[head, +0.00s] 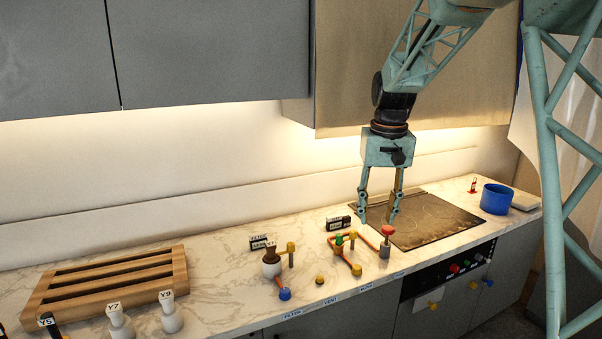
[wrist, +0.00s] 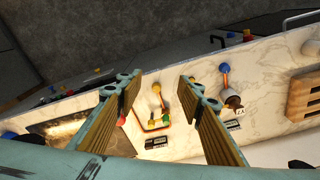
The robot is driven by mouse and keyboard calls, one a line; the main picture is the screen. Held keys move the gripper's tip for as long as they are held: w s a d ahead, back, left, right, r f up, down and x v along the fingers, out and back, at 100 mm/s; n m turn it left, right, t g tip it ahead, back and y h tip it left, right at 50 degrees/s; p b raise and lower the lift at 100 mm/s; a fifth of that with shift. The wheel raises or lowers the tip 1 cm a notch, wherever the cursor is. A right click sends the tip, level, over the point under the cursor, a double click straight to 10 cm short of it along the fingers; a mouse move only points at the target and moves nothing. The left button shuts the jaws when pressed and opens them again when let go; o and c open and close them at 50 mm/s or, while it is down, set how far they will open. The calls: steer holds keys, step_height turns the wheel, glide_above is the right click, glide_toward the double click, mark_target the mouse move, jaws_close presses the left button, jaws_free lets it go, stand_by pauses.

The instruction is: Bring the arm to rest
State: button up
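My gripper (head: 377,218) hangs from my arm above the marble counter, pointing down, near the left edge of the dark cooktop (head: 432,219). Its two fingers are spread apart with nothing between them. In the wrist view my gripper (wrist: 157,82) also shows open, its ribbed finger pads framing bare counter and part of the coloured pipe set (wrist: 158,118). In the head view the pipe set (head: 345,262), with green, yellow and red knobs, stands on the counter just below and left of the fingers. The fingers appear apart from it.
A wooden rack (head: 105,285) and white bottles (head: 171,314) labelled Y7 and Y9 stand at left. A brown-topped white vessel (head: 271,265) stands by a blue knob (head: 285,294). A blue pot (head: 496,199) is at right. Cabinets (head: 215,50) overhang the counter.

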steer(key=s+r+t+b, duration=0.1)
steer(key=s+r, duration=0.3)
steer(key=s, duration=0.8)
steer(key=s+r+b, duration=0.1)
steer(key=s+r, duration=0.4)
steer(key=s, duration=0.8)
steer(key=s+f+t+b, duration=0.1)
steer(key=s+f, duration=0.2)
steer(key=s, duration=0.9)
steer(key=s+f+b, duration=0.1)
steer(key=s+f, duration=0.2)
steer(key=s, duration=0.9)
steer(key=shift+s+t+b, duration=0.3)
steer(key=shift+s+t, duration=0.1)
